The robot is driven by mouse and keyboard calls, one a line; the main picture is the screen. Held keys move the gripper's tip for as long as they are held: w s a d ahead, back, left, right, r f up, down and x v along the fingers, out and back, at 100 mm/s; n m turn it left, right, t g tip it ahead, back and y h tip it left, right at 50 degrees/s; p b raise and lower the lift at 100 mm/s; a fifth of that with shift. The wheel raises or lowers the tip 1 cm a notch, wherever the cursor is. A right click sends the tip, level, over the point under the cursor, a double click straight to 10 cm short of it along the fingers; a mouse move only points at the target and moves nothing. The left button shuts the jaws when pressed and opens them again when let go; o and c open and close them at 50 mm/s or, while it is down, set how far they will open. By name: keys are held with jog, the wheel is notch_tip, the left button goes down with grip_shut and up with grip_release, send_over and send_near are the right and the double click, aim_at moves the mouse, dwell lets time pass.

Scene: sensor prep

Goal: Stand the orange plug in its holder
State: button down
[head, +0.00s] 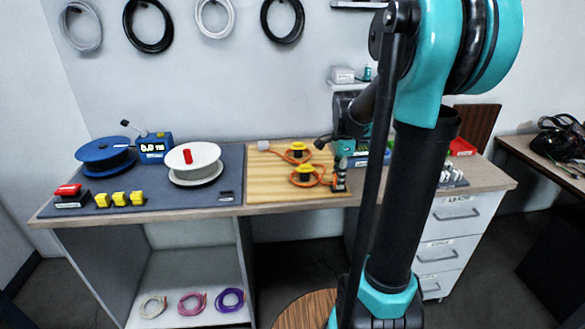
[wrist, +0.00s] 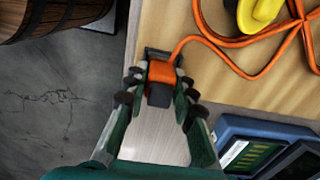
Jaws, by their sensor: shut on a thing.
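The orange plug (wrist: 159,72) sits between my fingers in the wrist view, with a dark block at its near end. My gripper (wrist: 160,85) is shut on it. A dark bracket-like piece (wrist: 151,52), perhaps the holder, shows right at the plug's far end. I cannot tell whether the plug is seated in it. An orange cord (wrist: 198,41) runs from the plug across the wooden board. In the head view my gripper (head: 340,163) points down at the board's front right corner, with the plug (head: 340,174) small and partly hidden below it.
Yellow-topped pieces (head: 306,169) with orange cord lie on the wooden board (head: 265,180). A blue device (wrist: 262,143) is close by at lower right in the wrist view. The bench's front edge is near the plug. Spools and yellow blocks stand on the grey mat (head: 230,170) at left.

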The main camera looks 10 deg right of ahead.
jog(key=shift+f, duration=0.1)
jog(key=c, duration=1.2)
grip_release()
jog(key=shift+r, duration=4)
